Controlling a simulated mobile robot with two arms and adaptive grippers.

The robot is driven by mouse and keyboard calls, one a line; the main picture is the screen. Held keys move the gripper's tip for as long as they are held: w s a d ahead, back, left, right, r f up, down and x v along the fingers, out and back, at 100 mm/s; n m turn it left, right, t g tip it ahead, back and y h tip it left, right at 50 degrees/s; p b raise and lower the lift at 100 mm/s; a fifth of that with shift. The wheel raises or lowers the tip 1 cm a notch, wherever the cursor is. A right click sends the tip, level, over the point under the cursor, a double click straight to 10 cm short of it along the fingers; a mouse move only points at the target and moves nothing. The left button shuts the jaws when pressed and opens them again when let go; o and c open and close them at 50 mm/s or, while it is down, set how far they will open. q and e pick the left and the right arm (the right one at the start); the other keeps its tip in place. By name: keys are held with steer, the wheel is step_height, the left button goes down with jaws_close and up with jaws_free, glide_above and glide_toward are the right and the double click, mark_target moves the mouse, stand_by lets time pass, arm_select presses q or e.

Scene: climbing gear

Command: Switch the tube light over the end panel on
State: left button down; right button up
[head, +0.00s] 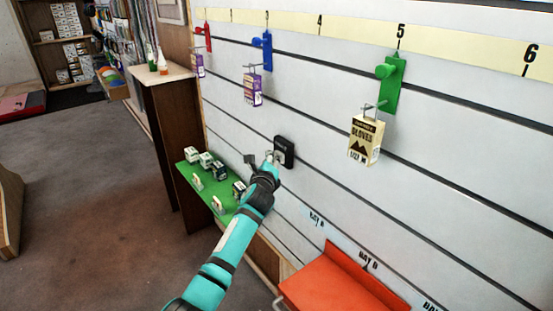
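A small black box (284,151), which looks like a switch box, is fixed on the white slatted panel (320,95). Its markings are too small to read. My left arm, teal and black, reaches up from the lower left. My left gripper (269,160) is at the box's left side, at or very near its face; I cannot tell whether they touch. The fingertips are too small to tell whether they are open or shut. No tube light shows in this view. My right gripper is not in view.
Red, blue and green holders (391,84) carry hanging packets, including a gloves box (365,139). A green shelf (189,173) with small boxes is left of my gripper. An orange-red tray (340,285) sits below right. A brown cabinet (165,120) stands left; open floor lies beyond.

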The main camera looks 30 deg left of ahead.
arm_select(q)
steer(key=shift+s+a+p, duration=0.2)
steer(key=shift+s+p, duration=0.2)
steer(key=shift+s, duration=0.1)
steer(key=s+a+p, duration=0.2)
steer(key=s+p, duration=0.2)
steer(key=s, duration=0.1)
steer(key=shift+s+a, duration=0.15)
steer(key=shift+s, duration=0.15)
stand_by(0.4)
